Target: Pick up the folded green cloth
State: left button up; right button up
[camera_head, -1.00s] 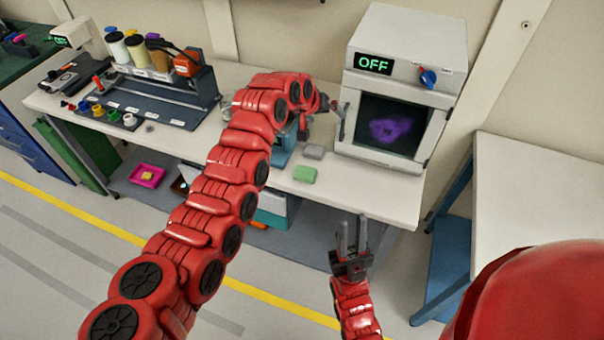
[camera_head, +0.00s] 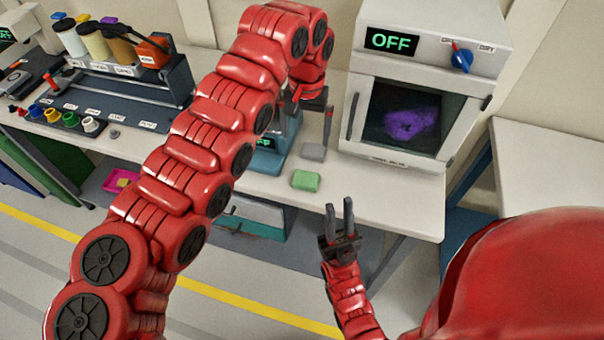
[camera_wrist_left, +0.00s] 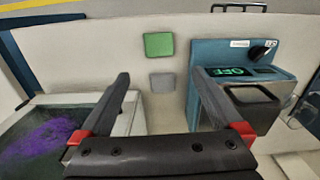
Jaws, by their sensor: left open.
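The folded green cloth (camera_head: 306,180) lies flat near the front edge of the white bench (camera_head: 390,200). It also shows in the left wrist view (camera_wrist_left: 159,45), beyond the fingertips. A grey folded piece (camera_head: 313,152) lies just behind it. My left gripper (camera_head: 327,128) is above the bench, behind the green cloth, with its fingers pointing down. In the left wrist view the left gripper (camera_wrist_left: 160,88) is open and empty, with the grey piece (camera_wrist_left: 162,82) between its fingers in the picture. My right gripper (camera_head: 339,206) is open and empty, in front of the bench edge.
A white oven-like box (camera_head: 425,85) reading OFF stands right of the cloths. A blue device (camera_head: 270,160) with a display stands to their left, partly behind my left arm. Bare bench lies right of the green cloth.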

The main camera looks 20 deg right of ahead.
pick_arm(q)
jog(key=p, duration=0.2)
send_over(306, 180)
notch_tip(306, 180, down, 5)
notch_tip(306, 180, down, 6)
jog(key=shift+w+r+p, duration=0.1)
jog(key=shift+w+p, duration=0.05)
jog(key=shift+p, duration=0.7)
jog(key=f+p, duration=0.1)
jog(key=f, duration=0.1)
jog(key=f+p, duration=0.1)
jog(key=f, duration=0.2)
jog(key=shift+s, duration=0.2)
jog(key=shift+f, duration=0.2)
jog(key=c, duration=1.1)
